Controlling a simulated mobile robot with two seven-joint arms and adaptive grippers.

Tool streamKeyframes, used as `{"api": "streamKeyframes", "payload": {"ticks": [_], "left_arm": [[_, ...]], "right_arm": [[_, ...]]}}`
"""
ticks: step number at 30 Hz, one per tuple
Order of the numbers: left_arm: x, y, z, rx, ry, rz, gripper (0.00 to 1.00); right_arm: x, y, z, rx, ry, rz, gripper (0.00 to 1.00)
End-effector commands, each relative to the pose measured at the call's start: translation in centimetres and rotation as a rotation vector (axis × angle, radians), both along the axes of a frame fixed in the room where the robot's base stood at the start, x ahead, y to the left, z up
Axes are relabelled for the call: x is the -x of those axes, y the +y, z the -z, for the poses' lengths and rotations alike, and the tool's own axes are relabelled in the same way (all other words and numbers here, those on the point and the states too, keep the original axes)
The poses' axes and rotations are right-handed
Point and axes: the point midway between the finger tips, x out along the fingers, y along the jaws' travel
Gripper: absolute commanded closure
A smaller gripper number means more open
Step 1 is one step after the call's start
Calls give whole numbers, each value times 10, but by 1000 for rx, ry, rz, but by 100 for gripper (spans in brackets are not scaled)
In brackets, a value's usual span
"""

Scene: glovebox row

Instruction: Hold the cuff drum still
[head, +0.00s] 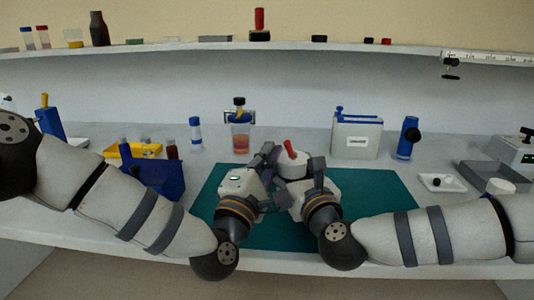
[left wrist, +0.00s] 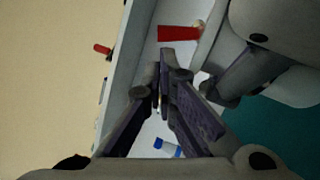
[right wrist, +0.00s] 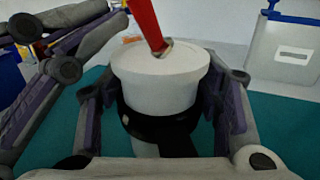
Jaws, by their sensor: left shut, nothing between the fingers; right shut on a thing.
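The cuff drum is a white, round, lidded drum (right wrist: 160,85) with a black band around its lower part and a red handle (right wrist: 146,22) standing up from its top. In the head view the drum (head: 292,165) is over the green mat (head: 380,190), with its red handle tilted. My right gripper (right wrist: 165,105) has a finger on each side of the drum and is shut on it. My left gripper (head: 266,155) is shut and empty, just left of the drum. In the left wrist view its fingertips (left wrist: 175,72) are together, near the red handle (left wrist: 178,33).
Behind the mat stand a bottle with orange liquid (head: 240,135), a white and blue box (head: 357,135) and a blue cylinder (head: 407,138). A blue bin (head: 155,175) is at left. A small white tray (head: 443,183) is at right. The mat's right part is clear.

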Motion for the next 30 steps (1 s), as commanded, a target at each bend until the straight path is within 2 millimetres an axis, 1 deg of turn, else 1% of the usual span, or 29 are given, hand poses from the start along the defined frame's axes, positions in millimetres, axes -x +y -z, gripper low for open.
{"api": "streamKeyframes", "payload": {"ticks": [30], "left_arm": [[-3,-4,-11,-176,105,-1,100]], "right_arm": [[0,0,0,0,1,-1,74]]}}
